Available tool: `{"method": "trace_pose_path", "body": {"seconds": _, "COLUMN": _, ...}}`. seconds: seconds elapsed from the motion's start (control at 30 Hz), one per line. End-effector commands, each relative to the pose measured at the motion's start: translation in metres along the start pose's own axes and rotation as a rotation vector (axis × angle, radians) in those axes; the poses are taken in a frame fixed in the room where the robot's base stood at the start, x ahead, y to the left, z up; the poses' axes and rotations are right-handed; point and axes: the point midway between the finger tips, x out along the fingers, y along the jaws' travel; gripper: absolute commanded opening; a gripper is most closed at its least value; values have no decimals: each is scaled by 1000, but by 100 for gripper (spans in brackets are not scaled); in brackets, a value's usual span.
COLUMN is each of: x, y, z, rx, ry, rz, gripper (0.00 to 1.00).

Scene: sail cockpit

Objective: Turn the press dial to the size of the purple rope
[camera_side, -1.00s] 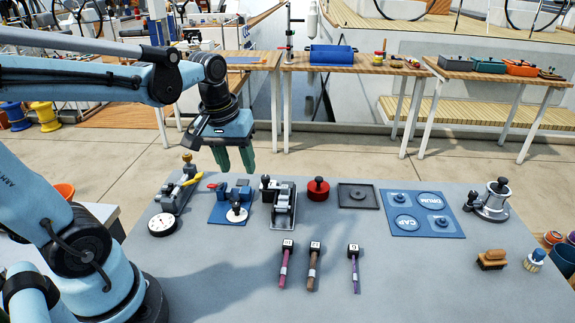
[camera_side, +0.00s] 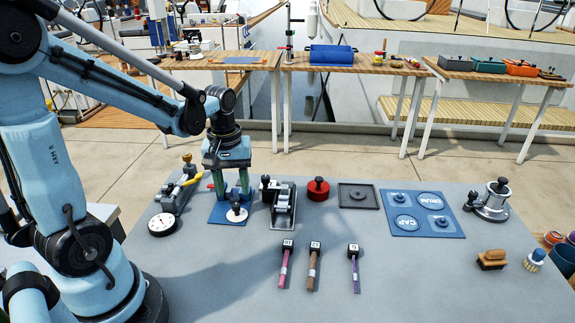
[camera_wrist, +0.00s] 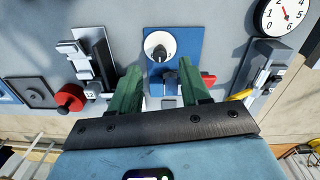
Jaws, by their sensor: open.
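The press stands on a blue base plate (camera_side: 219,219), which also shows in the wrist view (camera_wrist: 184,37). Its white dial (camera_side: 237,216) with a black knob sits at the front; in the wrist view the dial (camera_wrist: 152,40) has a dark pointer knob. My gripper (camera_side: 229,188) is open above the rear of the press, its green fingers apart around the press body and behind the dial, not on the knob. Contact cannot be told. The purple rope (camera_side: 355,274) lies right of a brown rope (camera_side: 313,270) and a magenta rope (camera_side: 284,268); each has a tagged black end block.
A round gauge (camera_side: 162,224) with a yellow-handled tool is left of the press. A grey-black device (camera_side: 284,205) is close on its right, then a red round pot (camera_side: 318,189), a dark tray (camera_side: 358,196) and a blue board (camera_side: 423,225).

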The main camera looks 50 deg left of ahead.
Motion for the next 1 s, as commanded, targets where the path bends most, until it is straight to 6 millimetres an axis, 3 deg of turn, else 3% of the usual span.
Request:
{"method": "trace_pose_path", "body": {"seconds": 0.2, "x": 27, "y": 0, "z": 0, "rx": 0, "ry": 0, "rz": 0, "gripper": 46}}
{"method": "trace_pose_path", "body": {"seconds": 0.4, "x": 41, "y": 0, "z": 0, "rx": 1, "ry": 0, "rz": 0, "gripper": 46}}
{"method": "trace_pose_path", "body": {"seconds": 0.8, "x": 45, "y": 0, "z": 0, "rx": 1, "ry": 0, "rz": 0, "gripper": 46}}
{"method": "trace_pose_path", "body": {"seconds": 1.0, "x": 45, "y": 0, "z": 0, "rx": 1, "ry": 0, "rz": 0, "gripper": 16}}
